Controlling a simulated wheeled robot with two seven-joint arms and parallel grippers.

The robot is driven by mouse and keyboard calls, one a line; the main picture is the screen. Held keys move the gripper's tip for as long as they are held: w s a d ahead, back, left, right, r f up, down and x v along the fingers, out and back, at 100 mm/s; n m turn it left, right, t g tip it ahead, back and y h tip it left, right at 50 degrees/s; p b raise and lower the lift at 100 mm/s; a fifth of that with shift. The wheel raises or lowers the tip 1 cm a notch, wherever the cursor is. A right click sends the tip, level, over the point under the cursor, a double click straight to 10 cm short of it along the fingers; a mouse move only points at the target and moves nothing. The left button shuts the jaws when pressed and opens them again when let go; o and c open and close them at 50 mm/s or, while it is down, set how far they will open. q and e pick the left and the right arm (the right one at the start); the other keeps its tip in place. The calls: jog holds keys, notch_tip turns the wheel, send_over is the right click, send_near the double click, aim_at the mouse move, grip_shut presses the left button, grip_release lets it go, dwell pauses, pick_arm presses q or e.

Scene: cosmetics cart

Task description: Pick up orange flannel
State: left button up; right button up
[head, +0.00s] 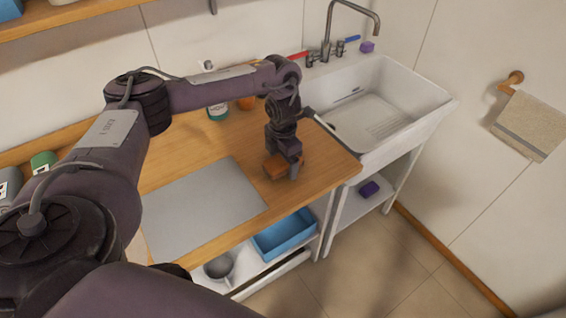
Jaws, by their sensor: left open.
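The orange flannel (274,167) is a small folded orange-brown block on the wooden counter, close to its right front edge. My left gripper (284,170) points down right at the flannel, with a finger in front of part of it. The gripper is open; whether its fingers touch the flannel cannot be told. Another orange thing (247,103) stands further back on the counter, partly behind my left arm. My right gripper does not show.
A grey mat (205,208) lies left of the flannel on the counter (325,158). A white sink (385,115) with a tap adjoins at the right. A blue tray (284,236) and a pot (219,267) sit on the shelf below.

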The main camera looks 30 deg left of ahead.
pick_arm(q)
jog(key=c, duration=1.1)
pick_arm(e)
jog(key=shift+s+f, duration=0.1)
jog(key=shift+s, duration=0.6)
pick_arm(q)
jog(key=shift+w+r, duration=0.1)
jog(key=shift+r, duration=0.5)
notch_tip(320, 180, up, 19)
jog(key=p, duration=0.4)
jog(key=shift+f, duration=0.1)
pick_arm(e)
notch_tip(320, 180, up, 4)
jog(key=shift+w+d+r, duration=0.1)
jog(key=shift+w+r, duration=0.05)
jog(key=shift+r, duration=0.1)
